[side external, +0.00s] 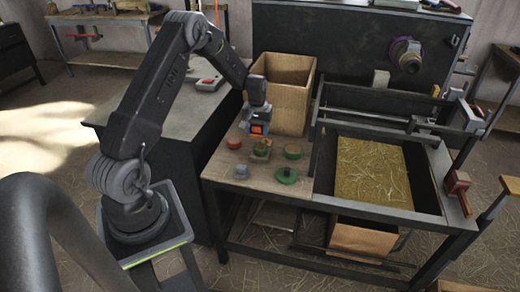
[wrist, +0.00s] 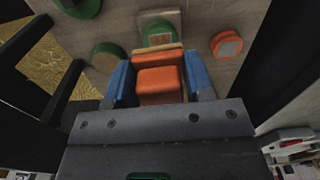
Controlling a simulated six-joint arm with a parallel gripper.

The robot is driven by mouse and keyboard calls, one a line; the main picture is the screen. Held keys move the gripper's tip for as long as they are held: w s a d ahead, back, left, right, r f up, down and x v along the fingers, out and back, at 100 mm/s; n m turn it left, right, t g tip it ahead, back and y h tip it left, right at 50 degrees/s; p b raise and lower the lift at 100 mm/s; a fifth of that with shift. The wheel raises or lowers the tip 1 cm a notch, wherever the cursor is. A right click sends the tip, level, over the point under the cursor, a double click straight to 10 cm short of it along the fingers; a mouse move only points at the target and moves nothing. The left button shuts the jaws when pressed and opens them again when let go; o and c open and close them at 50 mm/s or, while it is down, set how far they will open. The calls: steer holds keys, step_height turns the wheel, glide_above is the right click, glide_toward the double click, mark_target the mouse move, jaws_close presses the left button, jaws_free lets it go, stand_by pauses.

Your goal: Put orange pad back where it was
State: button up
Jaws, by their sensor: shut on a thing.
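My gripper (side external: 257,122) is above the left part of the wooden worktop. Its two blue fingers are shut on an orange pad (wrist: 160,84), with a tan layer at its far edge. The held pad also shows as a small orange patch in the side view (side external: 257,129). It is in the air over the worktop. Another orange-red piece (side external: 234,142) lies on the worktop, and it shows in the wrist view (wrist: 227,45) to the right of the fingers. A tan square block with a green piece on it (side external: 262,149) stands beside it.
Green pieces (side external: 293,152) and (side external: 287,175) and a small grey piece (side external: 241,172) lie on the worktop. A tall cardboard box (side external: 290,92) stands just behind the gripper. A dark-framed tray of straw (side external: 370,172) is to the right.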

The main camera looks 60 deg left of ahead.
steer(key=s+f, duration=0.2)
steer(key=s, duration=1)
glide_above(260, 179)
steer(key=shift+m, duration=0.3)
step_height(260, 179, down, 7)
steer(key=shift+d, duration=0.15)
steer(key=shift+f, duration=1.9)
steer(key=shift+f, duration=0.1)
steer(key=o, duration=0.8)
steer(key=shift+o, duration=0.2)
